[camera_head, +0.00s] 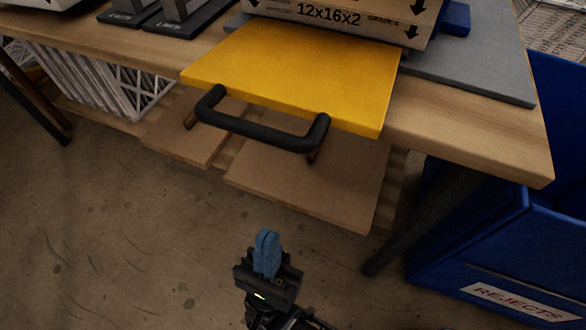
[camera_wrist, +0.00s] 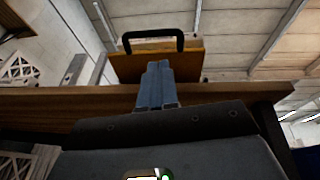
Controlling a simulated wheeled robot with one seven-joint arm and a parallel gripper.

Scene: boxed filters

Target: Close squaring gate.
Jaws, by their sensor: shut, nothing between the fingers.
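The squaring gate is a yellow plate (camera_head: 295,75) lying flat at the front of the table and jutting past its front edge. A black bar handle (camera_head: 262,132) is fixed to its front end. The handle also shows in the wrist view (camera_wrist: 152,38), above the fingertips. My gripper (camera_head: 267,240) is below and in front of the handle, apart from it, with its blue fingers shut and empty. The fingers also show in the wrist view (camera_wrist: 157,72).
The wooden tabletop (camera_head: 475,130) ends at a front edge. A blue rejects bin (camera_head: 510,245) stands at the right. Brown boards (camera_head: 310,180) lie below the table, and white pleated filters (camera_head: 110,85) are at the left. Floor around my gripper is clear.

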